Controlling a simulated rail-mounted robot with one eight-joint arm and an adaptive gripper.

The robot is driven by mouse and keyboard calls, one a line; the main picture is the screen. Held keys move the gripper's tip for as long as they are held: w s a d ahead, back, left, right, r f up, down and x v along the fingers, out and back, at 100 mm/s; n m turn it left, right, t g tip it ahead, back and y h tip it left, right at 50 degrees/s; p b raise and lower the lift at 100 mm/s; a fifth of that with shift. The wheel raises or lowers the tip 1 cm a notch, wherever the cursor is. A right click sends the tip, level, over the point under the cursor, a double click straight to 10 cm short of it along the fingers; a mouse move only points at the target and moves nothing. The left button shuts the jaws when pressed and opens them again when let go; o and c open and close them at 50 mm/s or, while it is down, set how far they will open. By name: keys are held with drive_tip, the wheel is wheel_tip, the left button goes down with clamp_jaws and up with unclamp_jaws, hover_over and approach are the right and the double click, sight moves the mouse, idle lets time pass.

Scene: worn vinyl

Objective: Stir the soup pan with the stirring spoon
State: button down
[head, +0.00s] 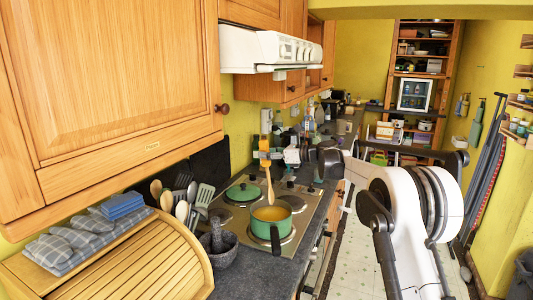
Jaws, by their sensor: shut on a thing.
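The soup pan (286,228) is green and open, with orange-yellow soup inside. It stands on a front part of the hob, its dark handle pointing toward the camera. The orange-brown stirring spoon (269,182) is nearly upright above the pan. Its lower end reaches down to the soup; whether it touches the bottom is hidden. My gripper (266,157) comes in from the right and is shut on the upper part of the spoon, above the pan. The fingers are small and partly unclear in the head view.
A green lidded pot (243,191) stands behind and left of the pan. A stone mortar (219,251) sits at front left, near several upright utensils (182,208) and a wooden bread bin (160,262). A white extractor hood (275,50) and wooden cupboards hang above.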

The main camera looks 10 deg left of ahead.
drive_tip(key=shift+f+b, duration=3.1)
drive_tip(key=shift+f, duration=2.05)
drive_tip(key=shift+f+b+v, duration=0.15)
drive_tip(key=shift+b+v, duration=0.65)
drive_tip(key=shift+v, duration=0.1)
drive_tip(key=shift+f+b+v, duration=0.15)
drive_tip(key=shift+b+v, duration=0.6)
drive_tip(key=shift+v, duration=0.1)
drive_tip(key=shift+d, duration=0.15)
